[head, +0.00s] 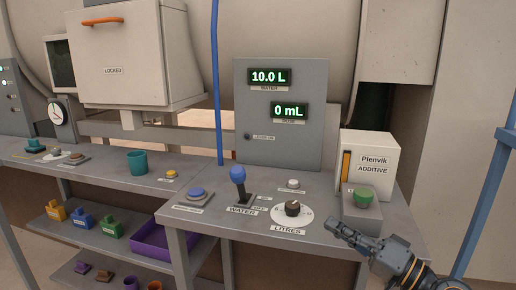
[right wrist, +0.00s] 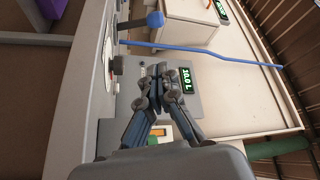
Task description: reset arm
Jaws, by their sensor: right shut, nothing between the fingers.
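My right gripper (head: 345,231) is at the right front of the bench in the head view, in front of the green button and right of the litres dial. Its fingers are shut with nothing between them. In the right wrist view the same gripper (right wrist: 157,72) points at the grey display panel. My left gripper is in neither view.
The grey bench (head: 190,234) carries a blue-knobbed water lever (head: 238,176), a litres dial (head: 292,209), a blue button (head: 196,193) and a green button (head: 362,196). The Plenvik additive box (head: 381,157) stands behind. The panel (head: 300,148) reads 10.0 L and 0 mL.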

